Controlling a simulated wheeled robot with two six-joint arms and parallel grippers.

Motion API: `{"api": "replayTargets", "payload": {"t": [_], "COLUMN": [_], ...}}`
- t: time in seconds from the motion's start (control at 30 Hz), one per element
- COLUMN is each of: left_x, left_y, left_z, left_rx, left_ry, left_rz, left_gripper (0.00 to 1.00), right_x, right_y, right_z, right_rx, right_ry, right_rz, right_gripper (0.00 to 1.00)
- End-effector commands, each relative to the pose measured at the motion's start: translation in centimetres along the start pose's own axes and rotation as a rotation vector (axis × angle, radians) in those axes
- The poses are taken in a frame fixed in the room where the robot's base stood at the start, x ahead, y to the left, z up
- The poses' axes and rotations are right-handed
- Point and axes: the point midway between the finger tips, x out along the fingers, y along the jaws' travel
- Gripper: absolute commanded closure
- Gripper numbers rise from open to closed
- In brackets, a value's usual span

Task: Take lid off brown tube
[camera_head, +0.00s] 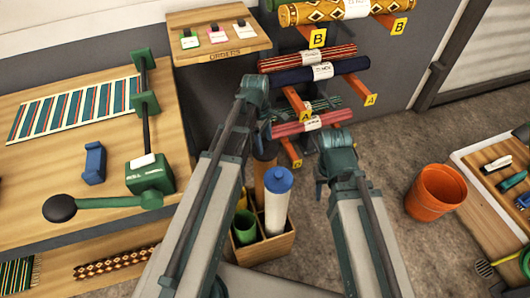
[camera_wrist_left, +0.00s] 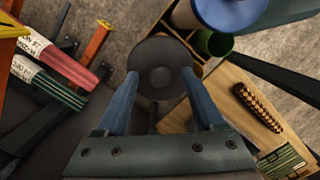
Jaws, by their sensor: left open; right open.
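The brown tube (camera_head: 261,178) stands in a wooden crate (camera_head: 268,250), partly hidden behind my left arm and the white tube. In the left wrist view its dark grey round lid (camera_wrist_left: 160,82) faces the camera. My left gripper (camera_wrist_left: 160,73) is open, with one finger on each side of the lid. I cannot tell whether the fingers touch it. In the head view this gripper is mostly hidden behind my arm. My right arm reaches in on the right; its gripper fingers are hidden.
A white tube with a blue lid (camera_head: 278,181) and a green tube (camera_head: 244,227) share the crate. A rack of rolled rugs (camera_head: 308,60) stands behind. A workbench (camera_head: 60,160) is at left, an orange bucket (camera_head: 436,196) at right.

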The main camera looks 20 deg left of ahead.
Motion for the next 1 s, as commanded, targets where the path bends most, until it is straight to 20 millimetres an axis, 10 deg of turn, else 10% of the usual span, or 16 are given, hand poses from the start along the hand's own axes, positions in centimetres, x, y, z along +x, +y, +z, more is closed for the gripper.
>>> {"api": "replayTargets", "payload": {"t": [0.2,0.57,1.0], "left_x": [-0.08,-0.08,-0.73], "left_y": [0.01,0.00,-0.03], "left_z": [0.03,0.02,-0.09], "left_rx": [0.000,0.000,0.000], "left_ry": [0.000,0.000,0.000], "left_rz": [0.000,0.000,0.000], "left_gripper": [0.34,0.99,1.00], "right_x": [-0.08,-0.08,-0.71], "right_y": [0.01,0.01,0.07], "right_z": [0.01,0.01,0.05], "right_rx": [0.000,0.000,0.000], "right_ry": [0.000,0.000,0.000], "right_rz": [0.000,0.000,0.000], "right_gripper": [0.53,0.53,0.53]}}
